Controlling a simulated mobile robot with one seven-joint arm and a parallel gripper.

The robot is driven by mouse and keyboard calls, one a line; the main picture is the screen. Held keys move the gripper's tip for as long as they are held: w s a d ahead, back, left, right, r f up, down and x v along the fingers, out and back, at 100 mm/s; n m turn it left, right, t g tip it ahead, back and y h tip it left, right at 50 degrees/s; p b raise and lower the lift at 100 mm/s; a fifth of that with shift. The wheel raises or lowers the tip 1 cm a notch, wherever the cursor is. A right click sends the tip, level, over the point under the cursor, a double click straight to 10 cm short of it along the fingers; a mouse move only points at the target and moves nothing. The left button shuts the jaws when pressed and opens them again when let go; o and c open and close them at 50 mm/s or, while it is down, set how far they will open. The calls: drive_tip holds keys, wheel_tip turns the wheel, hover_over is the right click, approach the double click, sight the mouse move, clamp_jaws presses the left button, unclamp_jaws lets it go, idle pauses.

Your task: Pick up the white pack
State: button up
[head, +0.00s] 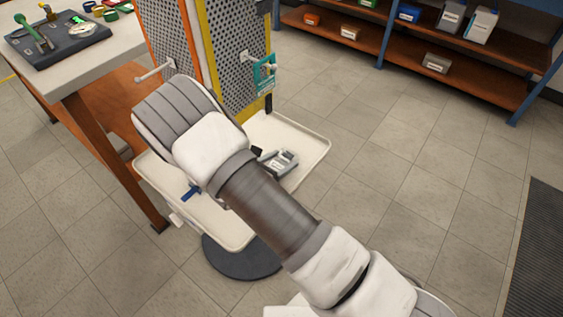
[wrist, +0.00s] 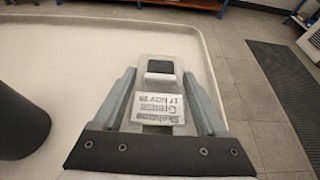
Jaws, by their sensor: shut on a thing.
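The white pack (wrist: 158,108), a pale grey-white block with a dark square on top and a printed label, sits between the two grey fingers of my gripper (wrist: 160,85) in the wrist view. The fingers are shut on its sides. In the head view the pack (head: 286,160) shows past my arm, over the right part of the cream tray (head: 312,138). My wrist hides most of the gripper (head: 268,157) there. I cannot tell whether the pack touches the tray.
A blue item (head: 191,192) lies on the tray's left part. A perforated panel (head: 236,72) with a hanging teal tool (head: 264,74) rises behind the tray. A workbench (head: 120,55) stands left; shelves (head: 460,75) stand at back right. The tray has a raised rim.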

sight(281, 160)
wheel_tip(281, 160, up, 3)
drive_tip(key=shift+r+p, duration=0.2)
drive_tip(key=shift+p, duration=0.45)
drive_tip(key=s+d+r+p, duration=0.2)
drive_tip(key=s+d+r, duration=0.4)
drive_tip(key=d, duration=0.3)
drive_tip(key=shift+s+r+p, duration=0.25)
drive_tip(key=shift+s+p, duration=0.1)
drive_tip(key=shift+s, duration=0.35)
